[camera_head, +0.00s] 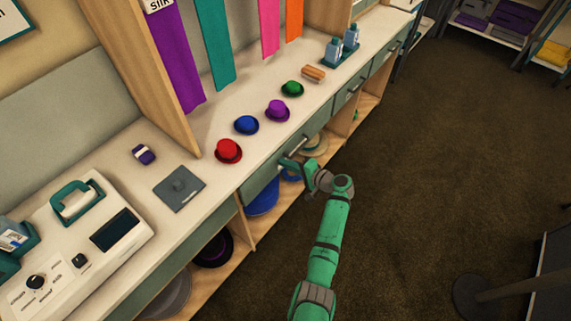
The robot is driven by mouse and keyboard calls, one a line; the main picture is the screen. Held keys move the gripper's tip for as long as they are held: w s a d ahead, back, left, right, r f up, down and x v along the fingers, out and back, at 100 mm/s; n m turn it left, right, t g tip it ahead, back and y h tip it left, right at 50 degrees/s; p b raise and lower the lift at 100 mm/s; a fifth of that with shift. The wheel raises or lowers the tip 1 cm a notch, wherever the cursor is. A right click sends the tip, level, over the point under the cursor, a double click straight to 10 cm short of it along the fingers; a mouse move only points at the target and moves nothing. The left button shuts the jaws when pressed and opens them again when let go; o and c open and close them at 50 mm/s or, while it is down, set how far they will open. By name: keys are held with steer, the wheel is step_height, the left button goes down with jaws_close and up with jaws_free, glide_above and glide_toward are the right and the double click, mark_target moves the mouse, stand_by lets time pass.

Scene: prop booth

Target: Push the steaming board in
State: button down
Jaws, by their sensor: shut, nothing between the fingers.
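I cannot clearly make out a pulled-out steaming board. Along the counter's front edge runs a green-grey front panel (262,183), and a bar handle (297,146) shows beside my gripper. My gripper (293,168) is shut and empty, close in front of this panel, just below the handle. I cannot tell whether it touches the panel. My wrist and arm hide part of the shelf behind.
Red (228,151), blue (246,125), purple (277,110) and green (292,89) hats line the counter (222,183). A white machine (82,240) stands at left. Hats fill the open shelf below. The brown floor (420,170) is clear; a dark post base (478,297) stands lower right.

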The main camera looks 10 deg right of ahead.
steer(key=f+v, duration=0.1)
steer(key=v, duration=1.2)
steer(key=shift+s+d, duration=0.35)
steer(key=shift+s, duration=0.05)
steer(key=shift+r, duration=0.1)
